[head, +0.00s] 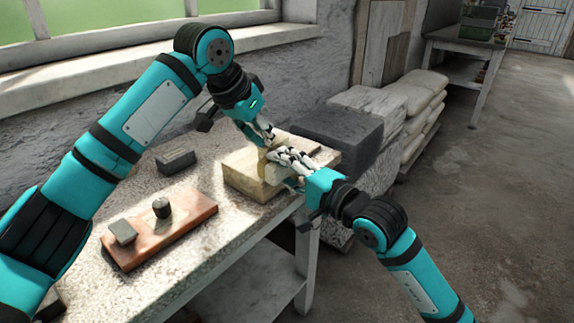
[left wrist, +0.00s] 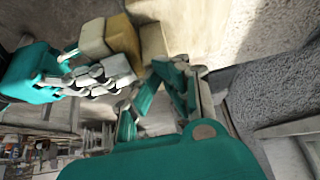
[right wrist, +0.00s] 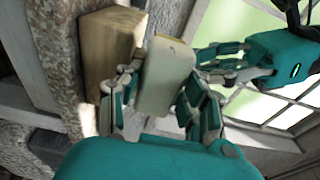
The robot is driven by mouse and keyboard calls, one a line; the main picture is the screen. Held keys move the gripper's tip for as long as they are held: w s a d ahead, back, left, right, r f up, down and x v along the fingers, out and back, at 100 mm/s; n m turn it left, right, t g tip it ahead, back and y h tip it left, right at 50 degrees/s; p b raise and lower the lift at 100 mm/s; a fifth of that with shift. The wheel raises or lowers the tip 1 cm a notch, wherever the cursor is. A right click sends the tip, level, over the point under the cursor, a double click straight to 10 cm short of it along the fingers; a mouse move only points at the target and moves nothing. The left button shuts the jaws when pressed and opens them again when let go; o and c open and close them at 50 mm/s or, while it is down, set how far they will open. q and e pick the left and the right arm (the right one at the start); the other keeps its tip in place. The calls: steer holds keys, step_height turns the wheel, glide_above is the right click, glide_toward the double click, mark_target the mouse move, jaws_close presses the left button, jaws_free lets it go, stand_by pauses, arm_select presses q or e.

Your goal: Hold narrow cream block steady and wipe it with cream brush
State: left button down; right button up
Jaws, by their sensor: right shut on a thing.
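A narrow cream block (right wrist: 165,76) is between the fingers of my right gripper (head: 288,158), which is shut on it. In the left wrist view this block (left wrist: 96,40) shows beside a yellow-brown face. A larger wooden block (head: 252,178) stands under and beside it on the table; its side fills the left of the right wrist view (right wrist: 105,62). My left gripper (head: 266,138) comes down from behind, its fingertips close to the cream block; whether they touch or grip anything is hidden. I cannot make out the cream brush separately.
The stone table (head: 200,245) carries a reddish board (head: 155,243) with a small dark cylinder (head: 161,207) and a grey block (head: 122,232). A dark block (head: 177,162) lies behind it. A dark grey block (head: 340,133) and stacked sacks (head: 415,95) stand to the right.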

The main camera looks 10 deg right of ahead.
steer(key=shift+w+d, duration=0.1)
steer(key=shift+w, duration=0.05)
steer(key=shift+w+d, duration=0.65)
steer(key=shift+d, duration=0.15)
steer(key=shift+w+d, duration=0.6)
steer(key=shift+d, duration=0.2)
steer(key=shift+s+a, duration=0.7)
steer(key=shift+a, duration=0.15)
steer(key=shift+s+a, duration=0.65)
steer(key=shift+a, duration=0.2)
steer(key=w+d, duration=0.2)
steer(key=d, duration=0.1)
steer(key=shift+w+d, duration=0.2)
steer(key=shift+w, duration=0.15)
steer(key=shift+s, duration=0.1)
